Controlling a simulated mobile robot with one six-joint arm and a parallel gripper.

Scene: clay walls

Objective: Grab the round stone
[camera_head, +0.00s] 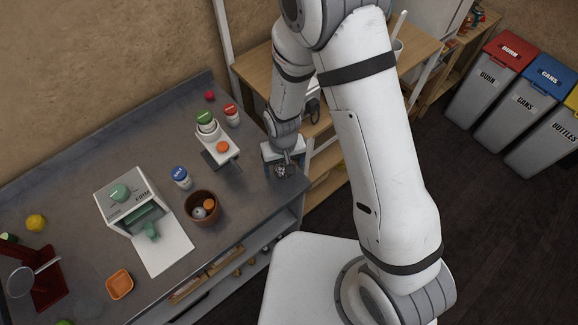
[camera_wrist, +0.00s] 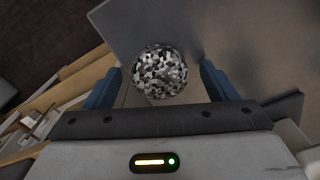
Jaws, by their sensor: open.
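A round stone (camera_wrist: 160,72) with a black, white and grey speckled surface shows in the wrist view, between the two blue fingers of my gripper (camera_wrist: 159,84). The fingers are open, with a visible gap on each side of the stone. In the head view the stone (camera_head: 281,171) is a small speckled ball at the right end of the grey counter, just under my gripper (camera_head: 284,160). My wrist partly covers that spot in the head view.
The grey counter (camera_head: 110,160) holds a brown bowl (camera_head: 188,212) with round items, a blue-lidded jar (camera_head: 181,177), a white dispenser (camera_head: 125,193) and a small scale-like device (camera_head: 222,152). The counter's right edge is close to the stone. Wooden shelves (camera_head: 325,170) stand beyond it.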

